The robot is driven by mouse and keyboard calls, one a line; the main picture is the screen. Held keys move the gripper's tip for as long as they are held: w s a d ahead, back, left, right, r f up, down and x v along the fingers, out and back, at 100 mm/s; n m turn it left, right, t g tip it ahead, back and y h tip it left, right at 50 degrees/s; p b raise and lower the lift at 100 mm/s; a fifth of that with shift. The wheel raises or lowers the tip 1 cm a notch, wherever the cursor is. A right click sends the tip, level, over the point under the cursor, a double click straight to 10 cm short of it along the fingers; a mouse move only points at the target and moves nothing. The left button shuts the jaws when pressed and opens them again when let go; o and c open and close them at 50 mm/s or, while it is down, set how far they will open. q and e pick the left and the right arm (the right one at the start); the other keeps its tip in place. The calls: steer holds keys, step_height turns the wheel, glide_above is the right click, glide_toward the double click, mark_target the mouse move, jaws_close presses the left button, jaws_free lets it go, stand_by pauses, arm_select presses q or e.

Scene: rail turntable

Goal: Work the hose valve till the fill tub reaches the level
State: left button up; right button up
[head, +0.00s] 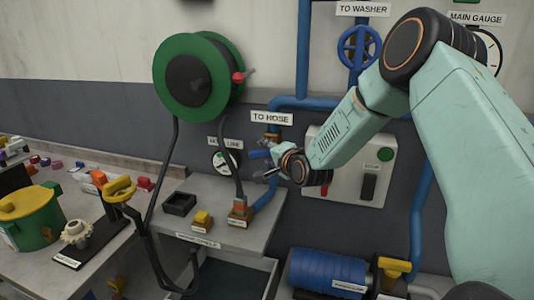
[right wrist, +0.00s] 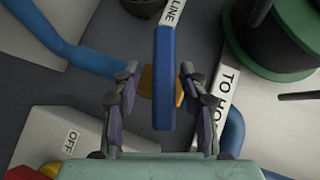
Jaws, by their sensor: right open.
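The hose valve shows under the "TO HOSE" label (head: 271,118), with a blue lever (head: 260,154) and a brass body (head: 272,137). My right gripper (head: 268,165) is at the valve. In the right wrist view the blue lever (right wrist: 164,80) stands between the two spread fingers (right wrist: 158,95), apart from both pads, with the brass part behind it. A grey open tub (head: 270,265) with a dark inside stands low in front; its label is too small to read, and I see no level mark. My left gripper is not in view.
A green hose reel (head: 170,68) hangs on the wall, its black hose hanging down. A gauge (head: 219,163) sits just left of the valve. A control box (head: 340,190) is behind my right arm. A blue handwheel (head: 346,50) is above. The left bench holds a green pot (head: 38,228).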

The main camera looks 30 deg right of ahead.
steer(key=shift+a+r, duration=0.25)
steer(key=shift+a, duration=0.25)
steer(key=shift+w, duration=0.15)
steer(key=shift+w+d+f, duration=0.2)
steer(key=shift+w+f, duration=0.15)
steer(key=shift+c, duration=0.3)
steer(key=shift+d+f, duration=0.1)
steer(key=shift+d, duration=0.1)
steer(key=shift+c, duration=1.5)
steer(key=shift+s+a+r, duration=0.2)
steer(key=shift+s+r, duration=0.15)
steer(key=c, duration=0.3)
steer(key=shift+a, duration=0.1)
steer(key=shift+c, duration=0.8)
steer(key=shift+w, duration=0.1)
jaws_close()
